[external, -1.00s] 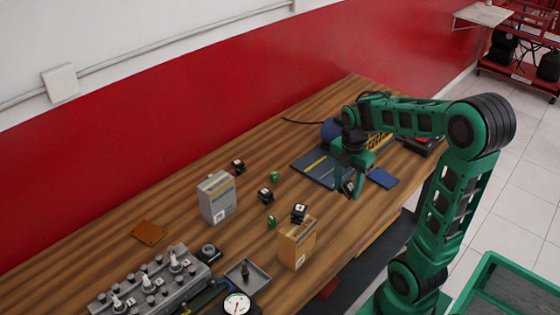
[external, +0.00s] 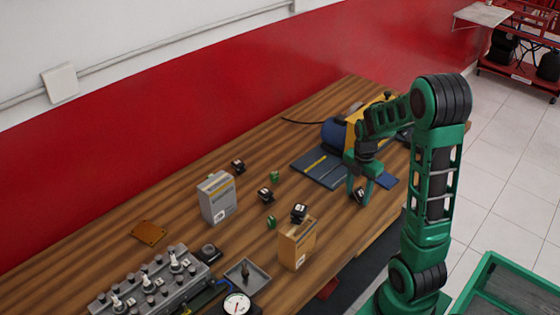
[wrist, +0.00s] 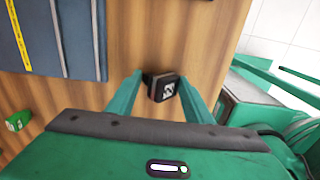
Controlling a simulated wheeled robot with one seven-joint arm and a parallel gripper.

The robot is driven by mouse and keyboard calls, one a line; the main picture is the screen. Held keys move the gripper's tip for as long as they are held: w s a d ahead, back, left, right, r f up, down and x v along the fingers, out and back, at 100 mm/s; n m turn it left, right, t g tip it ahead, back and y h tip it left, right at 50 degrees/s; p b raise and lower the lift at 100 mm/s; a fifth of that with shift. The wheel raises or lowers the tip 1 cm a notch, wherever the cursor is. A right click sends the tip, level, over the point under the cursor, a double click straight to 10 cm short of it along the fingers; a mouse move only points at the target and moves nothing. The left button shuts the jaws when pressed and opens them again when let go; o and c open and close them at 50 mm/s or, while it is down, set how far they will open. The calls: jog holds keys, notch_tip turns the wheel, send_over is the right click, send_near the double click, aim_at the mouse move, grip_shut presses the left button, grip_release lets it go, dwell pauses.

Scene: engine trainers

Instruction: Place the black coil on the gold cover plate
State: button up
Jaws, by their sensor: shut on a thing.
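My gripper (external: 361,196) is over the right part of the bench, shut on a black coil (external: 360,194). In the wrist view the coil (wrist: 162,88) sits between the fingertips, its pale-marked top facing the camera. How far it is above the wood is hard to tell. The gold cover plate (external: 149,232) lies flat and bare at the bench's left, far from my gripper.
A grey box (external: 217,197) and a tan box (external: 297,246) stand between my gripper and the plate. Small green parts (external: 275,176) lie nearby. A grey engine head (external: 150,285) is in front of the plate. A dark blue folder (external: 320,167) lies behind my gripper.

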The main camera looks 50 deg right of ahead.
jog(key=shift+r, duration=0.3)
